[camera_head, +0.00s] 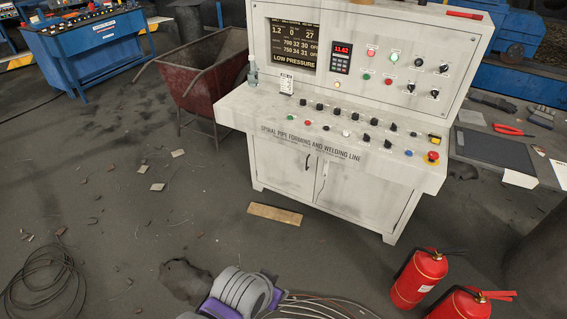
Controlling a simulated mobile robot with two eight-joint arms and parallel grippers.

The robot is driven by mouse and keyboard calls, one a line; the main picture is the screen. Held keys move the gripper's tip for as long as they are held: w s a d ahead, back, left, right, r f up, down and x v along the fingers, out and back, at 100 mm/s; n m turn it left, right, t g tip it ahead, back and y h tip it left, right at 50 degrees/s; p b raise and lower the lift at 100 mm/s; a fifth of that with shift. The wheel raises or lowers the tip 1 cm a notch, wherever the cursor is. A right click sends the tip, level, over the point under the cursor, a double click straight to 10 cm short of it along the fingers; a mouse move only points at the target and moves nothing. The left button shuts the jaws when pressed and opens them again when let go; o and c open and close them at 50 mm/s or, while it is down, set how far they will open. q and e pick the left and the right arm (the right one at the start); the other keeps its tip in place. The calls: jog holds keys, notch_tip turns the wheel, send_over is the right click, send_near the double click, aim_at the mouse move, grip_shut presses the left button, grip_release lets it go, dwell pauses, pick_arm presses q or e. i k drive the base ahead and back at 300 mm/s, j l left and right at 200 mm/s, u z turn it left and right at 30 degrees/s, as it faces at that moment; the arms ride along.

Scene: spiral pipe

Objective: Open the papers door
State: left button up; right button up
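A white control console (330,130) labelled "Spiral pipe forming and welding line" stands in the middle of the head view. Its lower cabinet has two doors, a left door (282,172) and a right door (365,195). Both look shut, with small handles near the seam between them. No writing that marks either one as the papers door can be read. What is inside the cabinet is hidden. Neither of my grippers can be made out in this view.
A brown board (275,214) lies on the floor before the cabinet. Red fire extinguishers (418,278) stand at the lower right. A dark red cart (203,85) is left of the console. A black cable coil (45,275) lies at lower left. Floor at left has scattered debris.

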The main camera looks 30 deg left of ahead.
aim_at(289, 170)
jog(key=i+j, duration=0.2)
jog(key=j, duration=0.2)
jog(key=i+j, duration=0.2)
jog(key=j, duration=0.15)
jog(key=i+j, duration=0.2)
jog(key=j, duration=0.2)
jog(key=i+j, duration=0.45)
jog(key=j, duration=0.3)
jog(key=i+j, duration=0.2)
jog(key=j, duration=0.2)
